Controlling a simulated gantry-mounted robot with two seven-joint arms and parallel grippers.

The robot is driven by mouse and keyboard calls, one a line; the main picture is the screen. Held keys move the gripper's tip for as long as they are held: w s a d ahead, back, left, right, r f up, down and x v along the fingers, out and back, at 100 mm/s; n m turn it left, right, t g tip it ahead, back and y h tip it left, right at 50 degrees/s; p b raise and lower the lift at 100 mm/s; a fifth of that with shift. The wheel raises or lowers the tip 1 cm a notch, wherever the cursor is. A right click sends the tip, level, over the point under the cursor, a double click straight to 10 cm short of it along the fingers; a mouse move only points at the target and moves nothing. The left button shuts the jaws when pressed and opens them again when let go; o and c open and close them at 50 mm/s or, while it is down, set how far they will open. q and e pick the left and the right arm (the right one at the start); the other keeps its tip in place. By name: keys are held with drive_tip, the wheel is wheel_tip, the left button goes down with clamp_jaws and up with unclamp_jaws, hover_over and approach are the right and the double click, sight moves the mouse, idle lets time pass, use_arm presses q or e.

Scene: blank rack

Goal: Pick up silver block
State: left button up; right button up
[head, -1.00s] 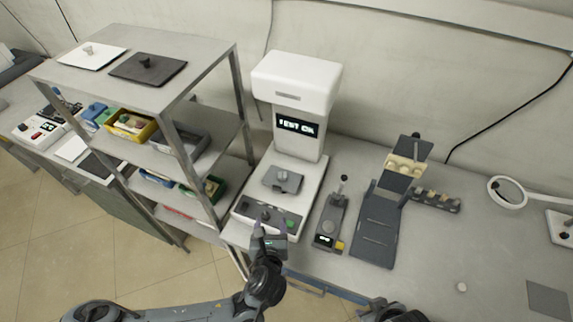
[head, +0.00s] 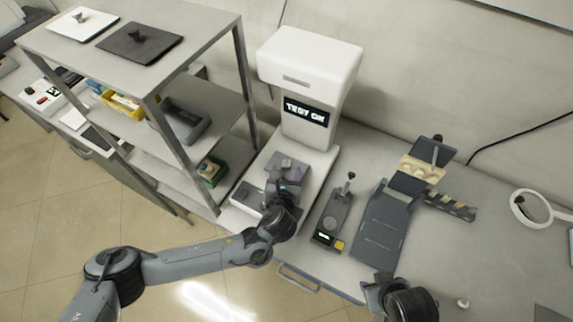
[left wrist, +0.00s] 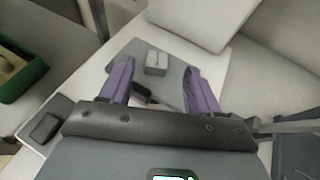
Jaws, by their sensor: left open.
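The silver block (left wrist: 157,62) is a small box on a flat grey plate (left wrist: 178,98) on the white test machine, seen in the left wrist view. My left gripper (left wrist: 157,68) is open, with its two purple fingers on either side of the block in that picture. Whether they reach down to its height I cannot tell. In the head view my left gripper (head: 287,183) is over the machine's grey plate (head: 287,163) and hides much of it, and I cannot make out the block there. My right gripper (head: 372,292) is at the bottom edge, its fingers unclear.
The white test machine (head: 308,65) has a display reading "TEST OK" and a tall body behind the plate. A metal rack (head: 200,30) with bins stands to the left. A small lever device (head: 333,217) and a dark sloped fixture (head: 385,225) stand to the right.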

sight(286, 162)
use_arm(q)
drive_tip(key=shift+b+x, duration=0.5)
drive_tip(key=shift+x, duration=2.1)
drive_tip(key=shift+a, duration=0.15)
clamp_jaws()
